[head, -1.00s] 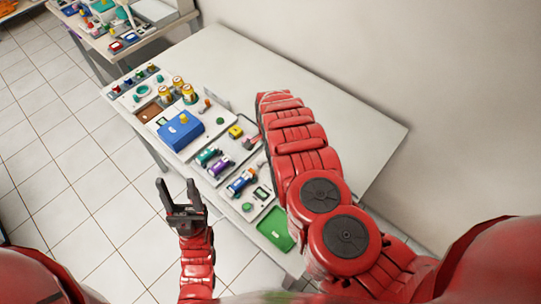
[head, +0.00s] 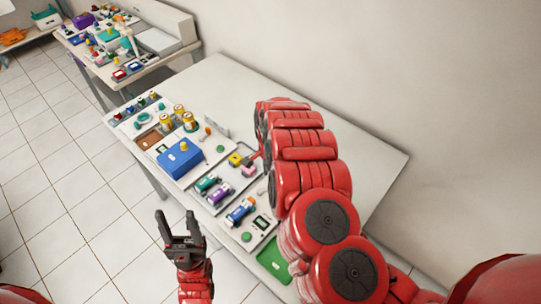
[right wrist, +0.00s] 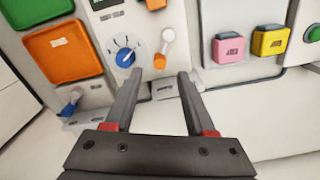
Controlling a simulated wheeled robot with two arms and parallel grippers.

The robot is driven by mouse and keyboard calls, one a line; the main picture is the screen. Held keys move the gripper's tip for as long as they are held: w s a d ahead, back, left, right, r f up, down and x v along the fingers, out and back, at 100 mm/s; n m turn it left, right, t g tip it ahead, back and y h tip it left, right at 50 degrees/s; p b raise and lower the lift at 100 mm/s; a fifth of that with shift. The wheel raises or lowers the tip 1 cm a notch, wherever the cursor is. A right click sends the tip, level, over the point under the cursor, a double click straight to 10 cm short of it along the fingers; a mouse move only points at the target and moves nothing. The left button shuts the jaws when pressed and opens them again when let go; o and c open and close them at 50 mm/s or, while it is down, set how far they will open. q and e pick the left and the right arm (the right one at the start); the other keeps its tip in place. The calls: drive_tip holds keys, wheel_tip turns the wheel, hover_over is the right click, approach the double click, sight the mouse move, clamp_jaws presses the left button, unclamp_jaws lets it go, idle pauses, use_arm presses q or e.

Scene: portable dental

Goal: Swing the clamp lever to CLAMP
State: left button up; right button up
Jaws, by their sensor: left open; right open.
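In the right wrist view, a small lever with a white round end and an orange tip (right wrist: 166,46) stands on the panel, just right of a blue dial (right wrist: 125,57). A blue lever-like part (right wrist: 70,102) sits on a grey labelled base at lower left. I cannot read the labels or tell which is the clamp lever. My right gripper (right wrist: 157,75) is open and empty, its fingers pointing toward the dial and the white-and-orange lever. In the head view my right arm hides much of that area. My left gripper (head: 177,214) is open over the floor beside the table.
The white table (head: 345,150) has a clear back half. Its front edge carries panels, a blue box (head: 180,158), yellow canisters (head: 179,111) and a green tray (head: 274,260). A pink block (right wrist: 228,48) and a yellow block (right wrist: 269,42) are right of the lever. Another cluttered table (head: 150,66) stands behind.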

wheel_tip(320, 180, up, 3)
drive_tip(key=shift+a+r, duration=0.1)
wheel_tip(320, 180, up, 8)
drive_tip(key=p, duration=0.4)
drive_tip(key=shift+r+p, duration=0.25)
drive_tip(key=shift+p, duration=0.1)
